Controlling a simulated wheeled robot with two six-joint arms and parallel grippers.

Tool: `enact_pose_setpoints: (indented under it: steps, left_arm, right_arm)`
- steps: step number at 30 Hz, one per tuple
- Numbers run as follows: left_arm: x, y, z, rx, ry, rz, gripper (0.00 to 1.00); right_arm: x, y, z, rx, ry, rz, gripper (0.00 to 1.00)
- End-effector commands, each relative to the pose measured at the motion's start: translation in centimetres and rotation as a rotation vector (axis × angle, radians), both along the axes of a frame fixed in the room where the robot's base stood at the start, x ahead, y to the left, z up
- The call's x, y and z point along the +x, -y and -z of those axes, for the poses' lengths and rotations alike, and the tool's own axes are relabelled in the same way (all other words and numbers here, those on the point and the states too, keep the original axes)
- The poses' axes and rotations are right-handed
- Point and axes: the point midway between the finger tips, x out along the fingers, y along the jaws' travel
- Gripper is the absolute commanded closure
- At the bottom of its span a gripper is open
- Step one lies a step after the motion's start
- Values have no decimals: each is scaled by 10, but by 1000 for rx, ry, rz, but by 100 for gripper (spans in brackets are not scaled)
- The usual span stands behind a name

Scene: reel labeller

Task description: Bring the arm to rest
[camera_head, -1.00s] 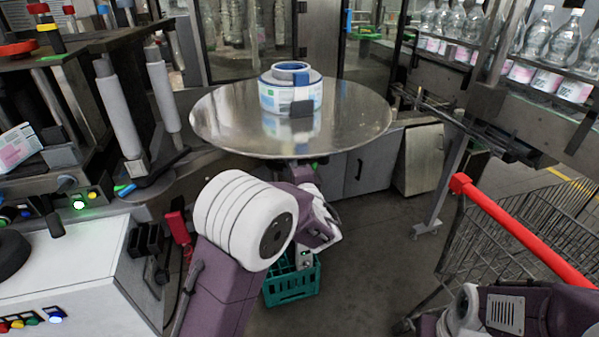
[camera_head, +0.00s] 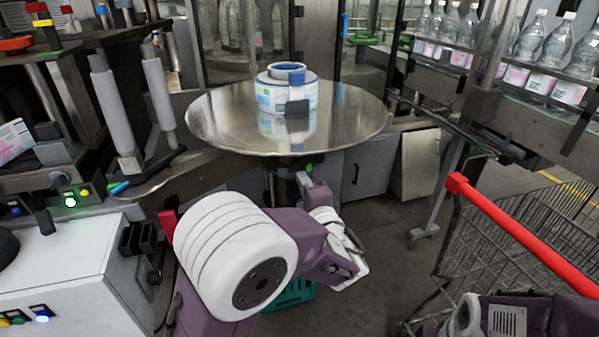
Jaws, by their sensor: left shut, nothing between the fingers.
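My left arm comes up from the bottom, with a large white joint and purple links. My left gripper (camera_head: 345,252) is at the arm's far end, in front of and below the round steel turntable (camera_head: 215,122). It is shut and holds nothing that I can see; its fingertips are hard to make out. A reel with a white and blue label (camera_head: 270,98) lies on the turntable, well apart from the gripper. Of my right arm, only purple and white links show at the bottom right; its gripper is out of the picture.
A green crate (camera_head: 290,294) on the floor is partly hidden behind my left arm. A wire trolley with a red handle (camera_head: 520,232) stands at the right. A white box with buttons (camera_head: 65,265) and rollers (camera_head: 112,105) stand at the left. Bottles (camera_head: 545,45) line the back right.

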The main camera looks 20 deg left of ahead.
Motion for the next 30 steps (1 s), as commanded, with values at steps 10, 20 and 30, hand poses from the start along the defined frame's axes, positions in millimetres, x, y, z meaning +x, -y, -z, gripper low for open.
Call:
enact_pose_setpoints:
  steps: [10,20,30]
  left_arm:
    - [-19,3,0,0,-1,-12,100]
    - [-130,-177,72,-307,-216,-642,100]
    - [-264,-85,221,-1177,-657,-972,100]
  right_arm:
    - [0,0,2,0,0,0,100]
    - [0,0,2,0,0,0,100]
    - [0,0,2,0,0,0,100]
